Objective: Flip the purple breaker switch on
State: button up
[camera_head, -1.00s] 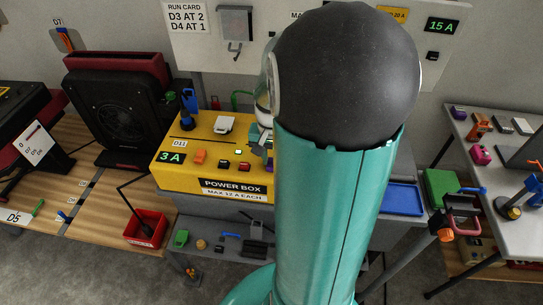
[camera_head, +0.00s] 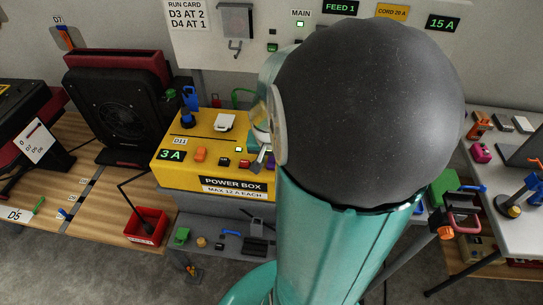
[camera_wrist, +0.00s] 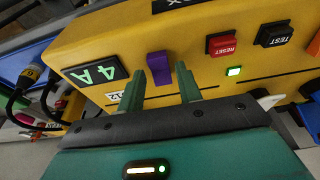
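The purple breaker switch (camera_wrist: 159,68) sits on the yellow power box, between the green "4 A" display (camera_wrist: 97,73) and the red RESET button (camera_wrist: 221,43) in the wrist view. My gripper (camera_wrist: 161,82) is open, its two green fingers pointing at the box face. The purple switch lies between the fingertips in the picture, with a gap to each; I cannot tell the depth. Part of my gripper (camera_head: 262,158) shows at the box.
A green light (camera_wrist: 233,71), black TEST button (camera_wrist: 273,33) and orange part (camera_wrist: 315,45) are on the box face. Black cables (camera_wrist: 22,100) stand at the left. A red bin (camera_head: 147,228) and black fan (camera_head: 118,108) are left of the box in the head view.

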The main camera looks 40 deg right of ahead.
jog(key=shift+o, duration=0.5)
jog(key=shift+r, duration=0.25)
jog(key=v, duration=1.3)
jog(key=shift+r, duration=0.15)
jog(key=s+a+r+n+t+y, duration=0.1)
jog(key=a+n, duration=0.4)
jog(key=a, duration=0.5)
jog(key=s+a+r+n+t+y, duration=0.1)
jog(key=a+r+n+t, duration=0.1)
jog(key=a+n, duration=0.3)
jog(key=a, duration=0.4)
jog(key=shift+a+r+t, duration=0.2)
jog(key=shift+a+t, duration=0.2)
jog(key=shift+s, duration=0.2)
